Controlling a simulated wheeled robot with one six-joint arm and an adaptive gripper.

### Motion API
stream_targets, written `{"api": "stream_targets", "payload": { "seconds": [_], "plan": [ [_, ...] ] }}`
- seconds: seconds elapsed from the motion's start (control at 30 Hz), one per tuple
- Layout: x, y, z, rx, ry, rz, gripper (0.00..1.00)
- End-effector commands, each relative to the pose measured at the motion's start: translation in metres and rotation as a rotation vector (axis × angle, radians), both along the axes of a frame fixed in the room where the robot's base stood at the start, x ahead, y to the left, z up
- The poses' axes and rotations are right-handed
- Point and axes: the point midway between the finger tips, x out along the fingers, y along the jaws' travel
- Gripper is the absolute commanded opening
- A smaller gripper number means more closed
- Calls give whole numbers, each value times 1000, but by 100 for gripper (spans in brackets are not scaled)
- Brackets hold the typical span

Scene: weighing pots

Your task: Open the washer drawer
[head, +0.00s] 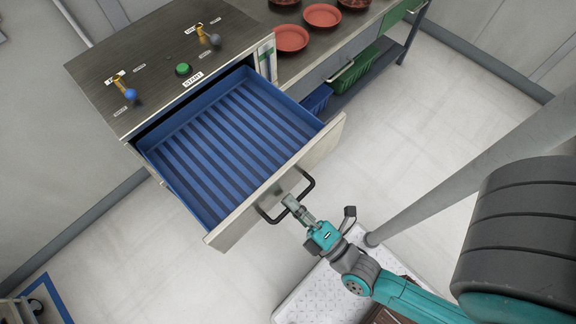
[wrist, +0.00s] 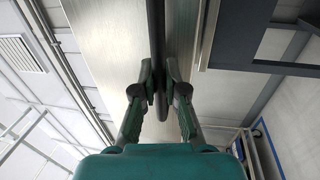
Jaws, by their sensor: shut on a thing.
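The washer drawer (head: 328,140) is pulled well out of the cabinet. Its blue slatted inside is empty. A dark bar handle (head: 309,183) is on the drawer's light front panel. My gripper (head: 292,203) is at the handle, and its fingers are shut on the bar. In the wrist view my gripper (wrist: 159,88) has both fingers closed around the dark handle bar (wrist: 155,30), with the drawer front (wrist: 112,45) behind it.
The washer top (head: 150,60) carries a green START button (head: 183,69) and two levers, one blue-tipped (head: 129,94). A green crate (head: 355,75) is on the shelf below.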

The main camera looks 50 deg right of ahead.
Motion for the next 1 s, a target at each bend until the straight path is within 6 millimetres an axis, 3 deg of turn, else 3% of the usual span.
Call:
{"api": "stream_targets", "payload": {
  "seconds": [0.43, 0.47, 0.53, 0.87, 1.0],
  "plan": [
    [-2, 0, -1, -1, 3, 1, 0],
    [-2, 0, -1, -1, 3, 1, 18],
    [-2, 0, -1, -1, 3, 1, 36],
    [-2, 0, 1, 0, 1, 0, 37],
    [-2, 0, 13, 0, 0, -1, 37]
  ]
}}
